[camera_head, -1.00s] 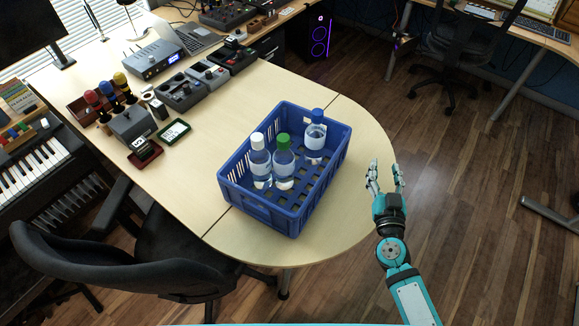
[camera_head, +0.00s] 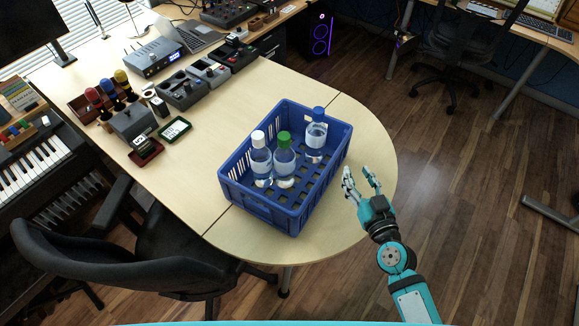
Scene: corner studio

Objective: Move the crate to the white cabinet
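The blue crate (camera_head: 262,208) stands on the rounded end of the wooden table (camera_head: 222,108). It holds a bottle with a white cap (camera_head: 261,160), a bottle with a green cap (camera_head: 284,162) and a bottle with a blue cap (camera_head: 316,136), all upright. My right gripper (camera_head: 357,172) is open and empty, just right of the crate's right side and apart from it, with its fingers pointing up in the picture. My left gripper is not in view. I see no white cabinet.
A black office chair (camera_head: 120,262) stands against the table at the lower left. Several grey and black devices (camera_head: 182,90) sit on the table behind the crate. Open wooden floor (camera_head: 480,220) lies to the right. Another chair (camera_head: 455,50) stands at the far right.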

